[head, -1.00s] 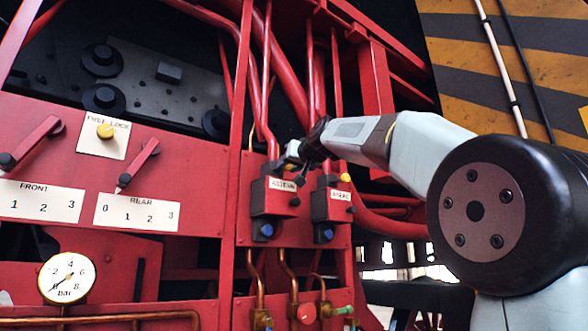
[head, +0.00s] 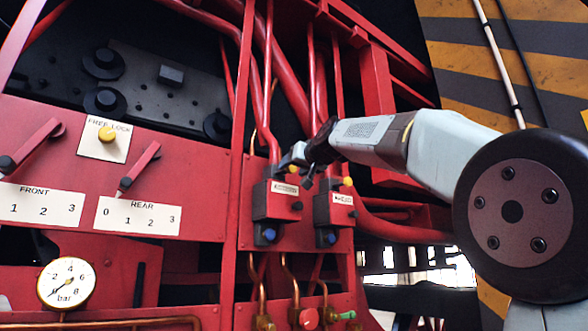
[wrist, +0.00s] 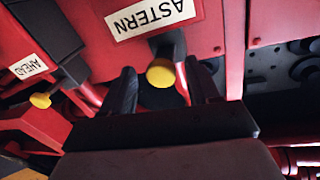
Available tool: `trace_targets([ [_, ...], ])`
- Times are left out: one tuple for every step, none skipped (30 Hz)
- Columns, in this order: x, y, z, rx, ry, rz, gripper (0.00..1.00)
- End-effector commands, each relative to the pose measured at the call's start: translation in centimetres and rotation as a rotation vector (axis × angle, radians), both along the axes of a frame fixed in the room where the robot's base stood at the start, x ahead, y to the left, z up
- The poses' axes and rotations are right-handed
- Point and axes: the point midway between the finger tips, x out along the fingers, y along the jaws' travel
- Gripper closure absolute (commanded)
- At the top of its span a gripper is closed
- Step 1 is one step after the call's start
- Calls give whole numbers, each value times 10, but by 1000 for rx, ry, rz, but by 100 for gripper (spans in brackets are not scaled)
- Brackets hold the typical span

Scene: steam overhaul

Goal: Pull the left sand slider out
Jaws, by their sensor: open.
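The left sand box (head: 281,213) is red and black, with an ASTERN label that reads clearly in the wrist view. A yellow knob (wrist: 161,74) sticks out from its end; this knob also shows at the box's top in the head view (head: 293,168). My gripper (head: 296,158) is at the top of the left box. In the wrist view its two dark fingers are open, one on each side of the yellow knob, with gaps between. The right box (head: 334,213), labelled AHEAD, has its own yellow knob (head: 347,181).
Red pipes (head: 312,70) run down behind the boxes. Blue knobs (head: 269,236) sit at the boxes' lower ends. To the left are levers (head: 139,168), a FREE LOCK knob (head: 107,134) and a pressure gauge (head: 68,283). Copper pipes and valves (head: 308,318) lie below.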

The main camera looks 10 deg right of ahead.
Motion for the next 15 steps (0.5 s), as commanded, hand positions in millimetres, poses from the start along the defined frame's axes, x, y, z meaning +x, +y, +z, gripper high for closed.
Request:
trace_targets([
  [-3, -1, 0, 0, -1, 0, 40],
  [-5, -1, 1, 0, -1, 0, 40],
  [-9, -2, 1, 0, -1, 0, 40],
  [-12, -3, 1, 0, -2, 0, 40],
  [-16, -4, 1, 0, -2, 0, 40],
  [-21, -5, 1, 0, -2, 0, 40],
  [-26, -7, 1, 0, -2, 0, 40],
  [-31, -8, 1, 0, -2, 0, 40],
  [-37, -10, 1, 0, -2, 0, 40],
  [-43, -11, 1, 1, -2, 0, 40],
  [-48, -13, 1, 1, -2, 0, 40],
  [-55, -14, 1, 0, -2, 0, 40],
  [-60, -16, 1, 0, -2, 0, 40],
  [-65, -17, 1, 0, -2, -1, 40],
  [-72, -19, 0, 0, -2, -1, 40],
])
